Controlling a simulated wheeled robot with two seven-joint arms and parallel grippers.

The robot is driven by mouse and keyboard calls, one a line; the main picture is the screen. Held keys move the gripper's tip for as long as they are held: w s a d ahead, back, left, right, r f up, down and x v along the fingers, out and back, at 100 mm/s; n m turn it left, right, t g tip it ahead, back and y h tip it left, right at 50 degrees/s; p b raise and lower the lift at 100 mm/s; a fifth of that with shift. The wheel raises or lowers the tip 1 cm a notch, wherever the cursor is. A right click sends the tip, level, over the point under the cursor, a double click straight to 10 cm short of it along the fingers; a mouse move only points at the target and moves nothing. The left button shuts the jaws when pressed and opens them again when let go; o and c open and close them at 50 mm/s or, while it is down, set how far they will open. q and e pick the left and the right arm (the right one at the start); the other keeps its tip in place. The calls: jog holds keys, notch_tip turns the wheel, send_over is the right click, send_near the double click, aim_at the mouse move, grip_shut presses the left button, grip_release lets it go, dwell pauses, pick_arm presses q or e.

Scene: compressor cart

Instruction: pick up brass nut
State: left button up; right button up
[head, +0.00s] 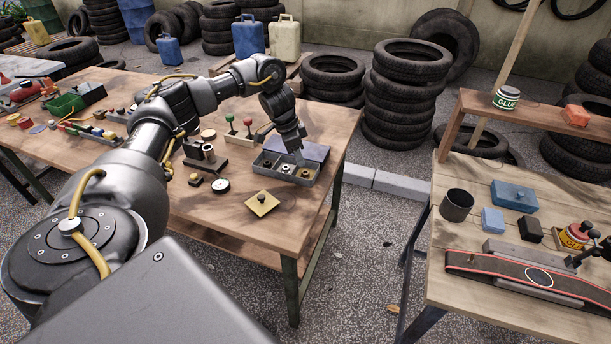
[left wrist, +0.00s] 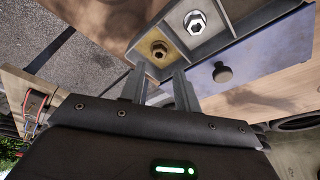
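The brass nut (left wrist: 159,50) sits in the end compartment of a grey divided tray (left wrist: 237,18). In the head view the brass nut (head: 305,173) is in the tray's right compartment. A silver nut (left wrist: 195,22) lies in the compartment beside it; it also shows in the head view (head: 286,169). My left gripper (left wrist: 160,72) is open, its two fingers apart and empty, with the brass nut in line with the gap. In the head view the left gripper (head: 298,158) reaches down over the tray's back edge. My right gripper is not in view.
A blue-grey lid (left wrist: 260,65) with a dark knob lies beside the tray. A second table (head: 455,270) is at right.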

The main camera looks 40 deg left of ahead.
aim_at(305, 172)
pick_arm(q)
jog(key=shift+p+x, duration=0.55)
jog(key=shift+x, duration=2.7)
jog(key=shift+s, duration=0.1)
jog(key=c, duration=0.6)
